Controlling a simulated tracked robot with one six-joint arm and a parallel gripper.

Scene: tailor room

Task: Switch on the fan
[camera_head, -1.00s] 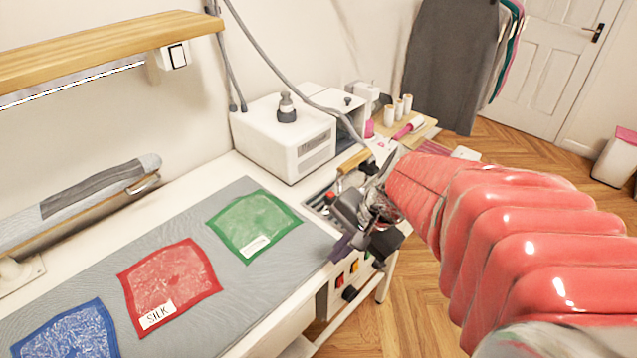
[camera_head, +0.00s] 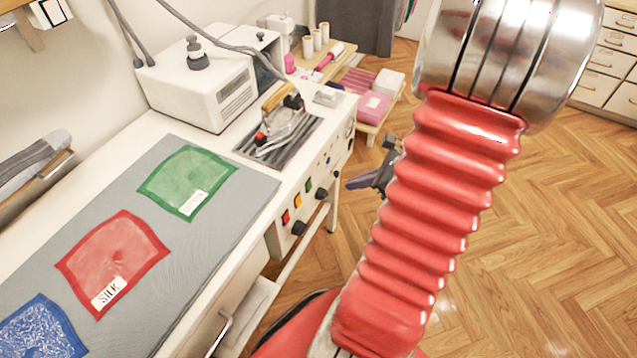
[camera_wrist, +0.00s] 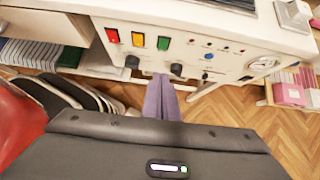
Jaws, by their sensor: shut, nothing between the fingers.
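The white control panel (camera_head: 322,178) is on the front of the ironing table. It carries red (camera_wrist: 112,35), yellow (camera_wrist: 137,38) and green (camera_wrist: 163,43) rectangular switches. Black knobs sit below them, one at the left (camera_wrist: 132,61) and one right of the green switch (camera_wrist: 177,69). A blue knob (camera_wrist: 208,56) is further right. No label naming the fan is readable. My gripper (camera_wrist: 161,80) has purple fingers shut together and empty. In the wrist view its tips appear just below the green switch, between the two knobs. Whether they touch the panel I cannot tell.
An iron (camera_head: 283,122) rests on the table top, beside a white boiler box (camera_head: 200,88). Green (camera_head: 187,180) and red (camera_head: 112,255) fabric pieces lie on the grey mat. Open wooden floor (camera_head: 540,220) is to the right.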

